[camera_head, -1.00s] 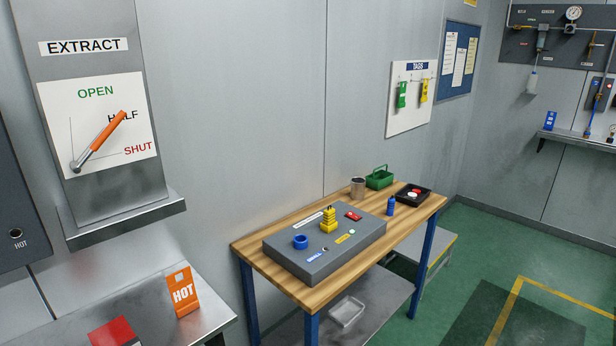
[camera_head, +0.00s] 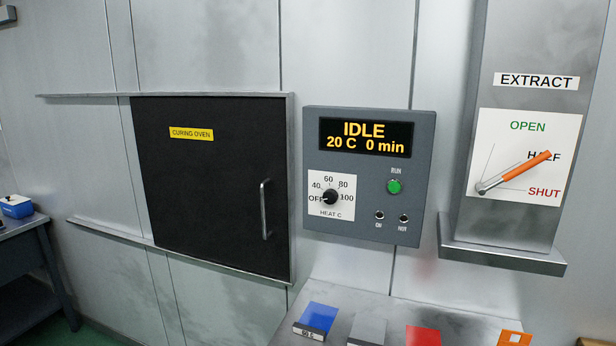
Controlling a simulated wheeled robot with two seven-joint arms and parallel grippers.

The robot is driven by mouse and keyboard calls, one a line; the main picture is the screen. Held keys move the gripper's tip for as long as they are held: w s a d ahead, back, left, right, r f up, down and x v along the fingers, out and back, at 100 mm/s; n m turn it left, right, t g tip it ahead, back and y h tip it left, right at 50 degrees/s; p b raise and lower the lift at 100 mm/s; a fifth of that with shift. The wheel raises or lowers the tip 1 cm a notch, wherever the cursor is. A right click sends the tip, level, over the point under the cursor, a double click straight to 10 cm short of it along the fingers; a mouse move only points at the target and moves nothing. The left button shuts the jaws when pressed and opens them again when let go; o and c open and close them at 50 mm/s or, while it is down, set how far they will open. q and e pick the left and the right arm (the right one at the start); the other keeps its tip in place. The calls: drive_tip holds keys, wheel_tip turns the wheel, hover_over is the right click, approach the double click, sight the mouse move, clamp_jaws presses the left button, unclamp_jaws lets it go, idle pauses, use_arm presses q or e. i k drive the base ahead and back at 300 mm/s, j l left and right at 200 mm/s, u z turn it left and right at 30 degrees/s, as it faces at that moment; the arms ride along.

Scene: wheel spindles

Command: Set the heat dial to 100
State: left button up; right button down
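The heat dial (camera_head: 330,197) is a black knob on a white plate marked OFF, 40, 60, 80, 100 and HEAT C. Its pointer appears turned to the left, toward OFF. It sits low on the left of a grey control panel (camera_head: 413,225) on the wall. The panel's display (camera_head: 366,138) reads IDLE, 20 C, 0 min. A green RUN button (camera_head: 394,187) is to the right of the dial. Neither of my grippers shows in this view.
The curing oven's dark door (camera_head: 205,200) with a vertical handle (camera_head: 265,208) is left of the panel. A metal shelf (camera_head: 390,302) below holds blue, grey, red and orange items.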

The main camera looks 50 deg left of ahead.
sight(330, 196)
drive_tip(key=u, duration=1.4)
